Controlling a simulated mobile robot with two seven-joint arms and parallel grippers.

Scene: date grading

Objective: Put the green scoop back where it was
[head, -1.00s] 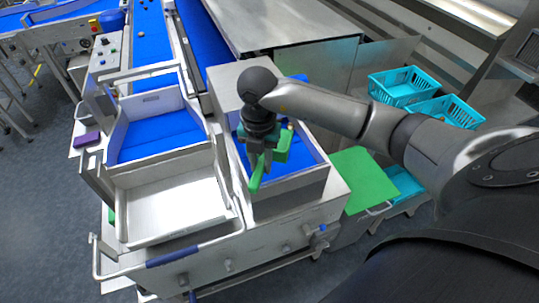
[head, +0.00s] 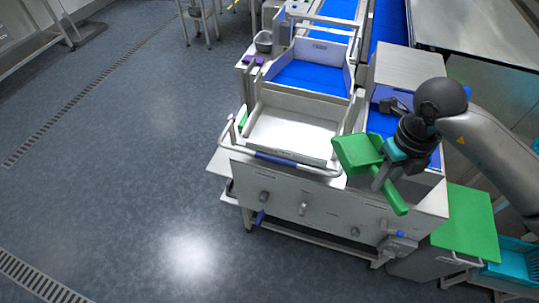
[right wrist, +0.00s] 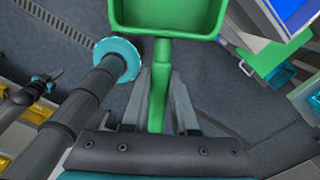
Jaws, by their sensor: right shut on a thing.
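The green scoop (head: 356,152) is in the air above the front right of the machine in the head view. My right gripper (head: 381,173) is shut on its handle, which slants down to the right past the fingers. In the right wrist view the scoop's pan (right wrist: 168,14) fills the top middle. Its handle runs down between the fingers of the right gripper (right wrist: 160,82). The pan looks empty. My left gripper is not visible in the head view.
A white tray (head: 293,130) sits left of the scoop, with a blue-lined bin (head: 312,77) behind it. A blue-floored box (head: 384,122) is partly hidden behind my right wrist. A green lid (head: 468,222) lies at lower right. The floor on the left is open.

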